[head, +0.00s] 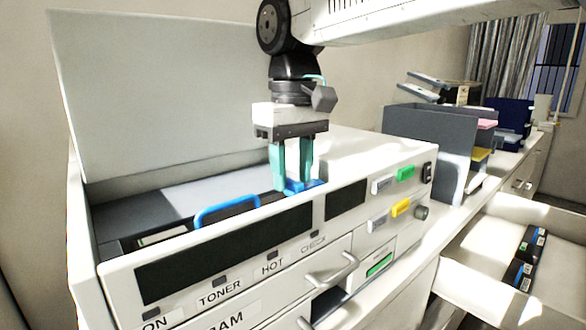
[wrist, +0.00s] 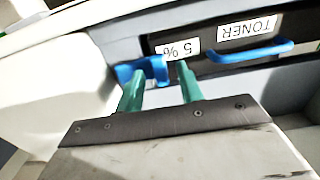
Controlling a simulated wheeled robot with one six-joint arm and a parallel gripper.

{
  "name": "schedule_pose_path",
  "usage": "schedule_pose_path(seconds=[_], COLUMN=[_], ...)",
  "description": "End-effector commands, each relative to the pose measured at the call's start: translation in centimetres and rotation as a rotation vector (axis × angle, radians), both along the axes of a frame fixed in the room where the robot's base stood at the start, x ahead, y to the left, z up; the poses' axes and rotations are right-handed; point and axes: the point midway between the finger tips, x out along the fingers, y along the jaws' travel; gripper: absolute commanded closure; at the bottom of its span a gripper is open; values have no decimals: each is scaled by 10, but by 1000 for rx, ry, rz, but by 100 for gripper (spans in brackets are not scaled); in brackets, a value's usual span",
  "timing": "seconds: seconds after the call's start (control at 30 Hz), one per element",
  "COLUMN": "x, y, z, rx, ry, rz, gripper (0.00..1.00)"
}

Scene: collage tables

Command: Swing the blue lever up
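The blue lever (head: 294,187) sits at the right end of the opened machine's bay, behind the front panel. In the wrist view, the blue lever (wrist: 157,67) is beside a "5 %" label. My gripper (head: 291,186) points down at the lever with its two teal fingers apart. In the wrist view, my gripper (wrist: 161,69) has its left fingertip overlapping the lever and part of the lever showing between the fingers. I cannot tell whether either finger touches it.
A blue loop handle (head: 227,210) belongs to the toner unit, left of the lever; it also shows in the wrist view (wrist: 250,52). The machine's lid (head: 150,100) stands open behind. A grey organiser (head: 430,140) stands to the right, and an open drawer (head: 500,250) holds dark cartridges.

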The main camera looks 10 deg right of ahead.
Motion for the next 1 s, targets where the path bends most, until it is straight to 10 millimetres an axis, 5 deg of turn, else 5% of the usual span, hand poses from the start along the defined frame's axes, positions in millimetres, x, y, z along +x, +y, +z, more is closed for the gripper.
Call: schedule_pose_path(seconds=[0.23,0.37,1.0], x=[0,0,6], y=[0,0,-9], z=[-1,-1,9], rx=[0,0,160], ry=[0,0,107], rz=[0,0,-5], gripper=[66,100,100])
